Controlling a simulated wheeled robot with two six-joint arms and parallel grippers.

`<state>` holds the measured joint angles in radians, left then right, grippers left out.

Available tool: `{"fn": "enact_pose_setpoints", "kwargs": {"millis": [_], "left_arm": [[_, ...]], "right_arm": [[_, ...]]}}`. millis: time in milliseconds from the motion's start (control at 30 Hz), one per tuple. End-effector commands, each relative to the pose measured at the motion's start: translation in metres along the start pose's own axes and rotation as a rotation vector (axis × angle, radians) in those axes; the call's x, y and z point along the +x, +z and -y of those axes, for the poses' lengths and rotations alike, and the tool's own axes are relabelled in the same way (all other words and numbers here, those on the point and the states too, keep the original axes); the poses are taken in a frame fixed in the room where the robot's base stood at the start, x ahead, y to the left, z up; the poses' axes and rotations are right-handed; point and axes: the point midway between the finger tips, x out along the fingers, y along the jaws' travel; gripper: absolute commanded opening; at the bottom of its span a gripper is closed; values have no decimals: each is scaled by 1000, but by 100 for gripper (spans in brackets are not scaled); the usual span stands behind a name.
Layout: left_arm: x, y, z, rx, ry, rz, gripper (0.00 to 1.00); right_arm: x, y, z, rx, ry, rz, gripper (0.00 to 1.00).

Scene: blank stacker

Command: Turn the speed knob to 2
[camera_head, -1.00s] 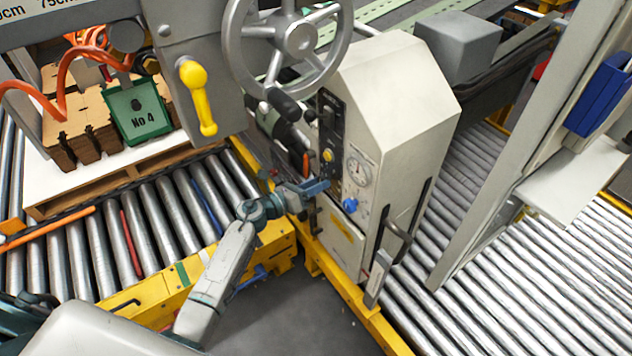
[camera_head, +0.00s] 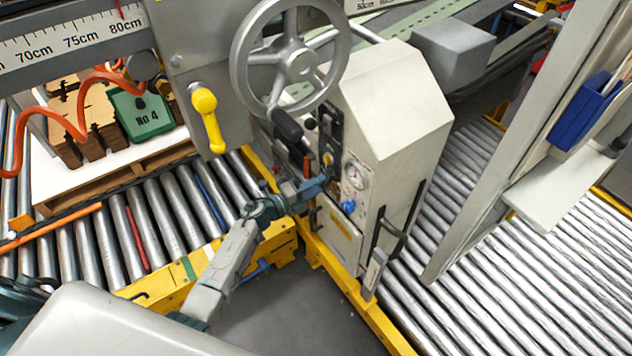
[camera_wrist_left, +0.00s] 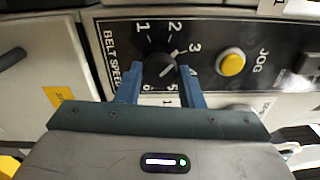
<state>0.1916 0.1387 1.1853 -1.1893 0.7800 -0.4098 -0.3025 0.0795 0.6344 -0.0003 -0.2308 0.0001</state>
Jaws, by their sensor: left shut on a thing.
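The speed knob (camera_wrist_left: 157,74) is a round black dial labelled BELT SPEED on a dark panel (camera_wrist_left: 110,52), with white numbers around it. It sits between the two blue fingers of my left gripper (camera_wrist_left: 161,71), which is shut on it. The knob's white mark points up and right, roughly toward the 3; the fingers partly cover the dial. In the head view my left gripper (camera_head: 318,186) reaches the front panel of the beige machine housing (camera_head: 390,105), and the knob is hidden there. My right gripper is not in view.
A yellow JOG button (camera_wrist_left: 231,62) sits right of the knob. A gauge (camera_head: 356,175) and a blue knob (camera_head: 348,206) are on the housing near my gripper. A handwheel (camera_head: 296,60) and a yellow-handled lever (camera_head: 208,118) are above. Roller conveyors (camera_head: 520,255) lie on both sides.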

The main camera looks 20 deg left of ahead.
Motion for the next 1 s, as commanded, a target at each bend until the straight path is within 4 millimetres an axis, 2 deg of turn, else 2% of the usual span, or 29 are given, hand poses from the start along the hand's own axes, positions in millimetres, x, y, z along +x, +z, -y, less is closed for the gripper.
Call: {"fn": "enact_pose_setpoints", "kwargs": {"millis": [200,433,1000], "left_arm": [[0,0,2,-170,-5,0,11],[0,0,1,-291,-9,0,11],[0,0,-1,-364,-13,1,11]], "right_arm": [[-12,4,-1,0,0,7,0],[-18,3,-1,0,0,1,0],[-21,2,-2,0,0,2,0]]}}
